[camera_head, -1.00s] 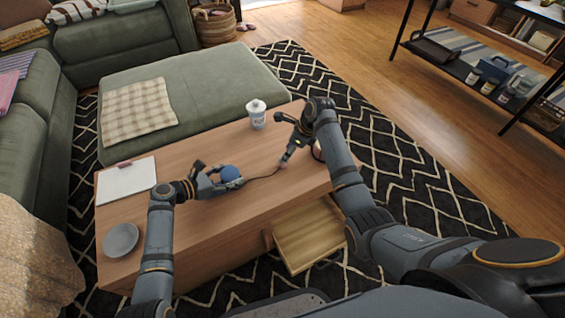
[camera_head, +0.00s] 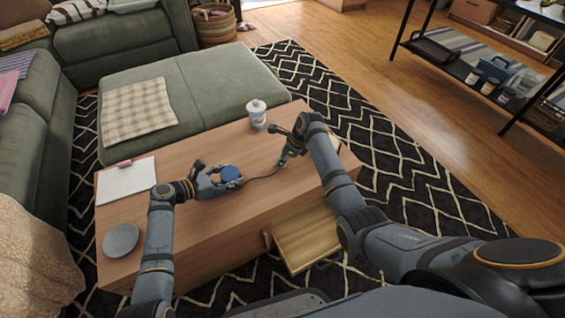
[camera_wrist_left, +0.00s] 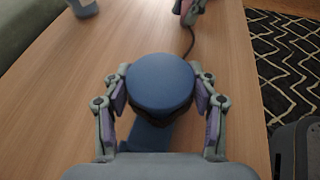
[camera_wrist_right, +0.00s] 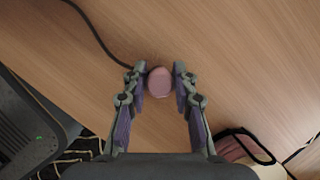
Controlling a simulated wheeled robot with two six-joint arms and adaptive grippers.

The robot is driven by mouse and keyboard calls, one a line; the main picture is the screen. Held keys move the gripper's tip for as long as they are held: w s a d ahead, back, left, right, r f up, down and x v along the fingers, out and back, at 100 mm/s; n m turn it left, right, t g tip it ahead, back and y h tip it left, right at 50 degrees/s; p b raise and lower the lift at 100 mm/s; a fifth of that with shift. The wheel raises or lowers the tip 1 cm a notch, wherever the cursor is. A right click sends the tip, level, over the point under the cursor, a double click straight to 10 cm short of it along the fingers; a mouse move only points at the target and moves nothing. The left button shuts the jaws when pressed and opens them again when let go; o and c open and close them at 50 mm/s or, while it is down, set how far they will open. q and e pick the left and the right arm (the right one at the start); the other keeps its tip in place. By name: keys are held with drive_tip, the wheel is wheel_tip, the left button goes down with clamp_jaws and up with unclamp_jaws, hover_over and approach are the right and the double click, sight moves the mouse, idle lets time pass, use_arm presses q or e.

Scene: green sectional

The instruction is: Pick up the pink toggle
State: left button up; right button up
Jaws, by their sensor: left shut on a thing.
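The pink toggle (camera_wrist_right: 159,81) lies between the fingertips of my right gripper (camera_wrist_right: 160,80) in the right wrist view, close to both. The fingers are apart, with a small gap on the toggle's right. In the head view my right gripper (camera_head: 281,166) points down at the wooden table and the toggle cannot be made out. A dark cord (camera_wrist_right: 97,37) runs to the toggle from a round blue piece (camera_wrist_left: 160,83). My left gripper (camera_head: 237,183) is shut on this blue piece (camera_head: 230,173), its fingers on both sides.
The wooden table (camera_head: 185,225) also holds a white jar (camera_head: 256,115), a clipboard (camera_head: 126,182) and a grey plate (camera_head: 121,240). A drawer (camera_head: 308,236) stands open at its front. A dark-rimmed reddish object (camera_wrist_right: 243,147) is right of my right gripper.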

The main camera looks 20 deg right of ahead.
clamp_jaws()
wheel_tip(320, 180, up, 10)
idle(0.3)
